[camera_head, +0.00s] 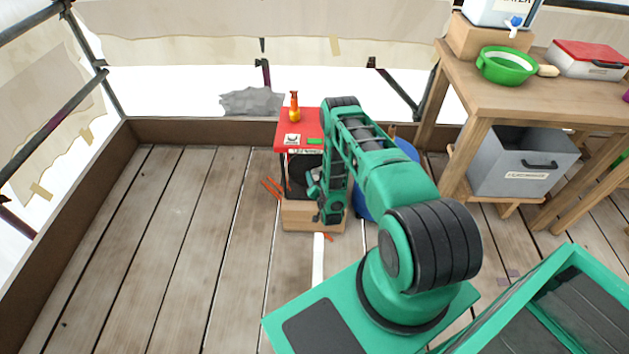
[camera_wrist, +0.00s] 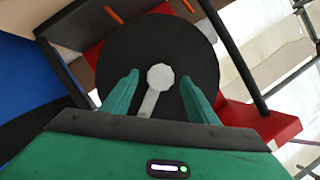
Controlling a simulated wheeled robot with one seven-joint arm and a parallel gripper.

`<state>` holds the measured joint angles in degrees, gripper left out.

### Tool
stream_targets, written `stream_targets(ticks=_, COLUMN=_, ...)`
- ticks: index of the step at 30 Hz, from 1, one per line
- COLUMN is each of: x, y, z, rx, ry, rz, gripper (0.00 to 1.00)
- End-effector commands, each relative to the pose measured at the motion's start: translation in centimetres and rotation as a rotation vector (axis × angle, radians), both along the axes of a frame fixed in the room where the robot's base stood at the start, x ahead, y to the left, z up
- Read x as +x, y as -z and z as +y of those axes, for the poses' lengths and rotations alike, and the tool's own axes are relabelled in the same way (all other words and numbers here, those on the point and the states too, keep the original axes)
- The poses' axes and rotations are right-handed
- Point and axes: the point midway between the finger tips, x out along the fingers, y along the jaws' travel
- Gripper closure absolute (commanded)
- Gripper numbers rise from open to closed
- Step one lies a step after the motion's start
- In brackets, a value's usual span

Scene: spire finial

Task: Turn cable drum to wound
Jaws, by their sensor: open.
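The cable drum (camera_wrist: 158,45) is a dark round disc that fills the upper middle of the wrist view. A pale grey hub with a short crank-like bar (camera_wrist: 152,98) sits at its centre. My gripper (camera_wrist: 158,88) is open, its two green fingers on either side of the hub and bar. I cannot tell whether the fingers touch the drum. In the head view the drum (camera_head: 299,172) shows as a dark shape under the red top of a small stand (camera_head: 284,128), partly hidden by my arm. My gripper (camera_head: 316,190) is beside it there.
An orange bottle (camera_head: 294,108) stands on the red top. A wooden block (camera_head: 298,217) is at the stand's base. A blue round object (camera_head: 408,150) is partly hidden behind my arm. A wooden table (camera_head: 477,88) with a grey bin (camera_head: 520,165) is at right. The left planks are clear.

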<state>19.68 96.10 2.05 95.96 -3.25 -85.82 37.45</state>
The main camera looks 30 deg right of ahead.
Motion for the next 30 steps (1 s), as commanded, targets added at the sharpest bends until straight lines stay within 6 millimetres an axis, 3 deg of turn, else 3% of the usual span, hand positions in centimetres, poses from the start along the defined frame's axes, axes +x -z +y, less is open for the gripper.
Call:
stream_targets(ticks=6, x=1.3, y=0.4, z=-0.5, rx=0.0, ry=0.0, rz=0.0, gripper=0.47)
stream_targets(ticks=14, x=1.4, y=0.5, z=-0.5, rx=0.0, ry=0.001, rz=0.001, gripper=0.47)
stream_targets(ticks=15, x=1.4, y=0.5, z=-0.5, rx=0.0, ry=0.001, rz=0.001, gripper=0.49)
stream_targets(ticks=21, x=1.4, y=0.5, z=-0.5, rx=0.0, ry=0.0, rz=0.001, gripper=0.97)
stream_targets(ticks=30, x=1.1, y=0.5, z=-1.5, rx=-0.018, ry=0.012, rz=0.014, gripper=1.0)
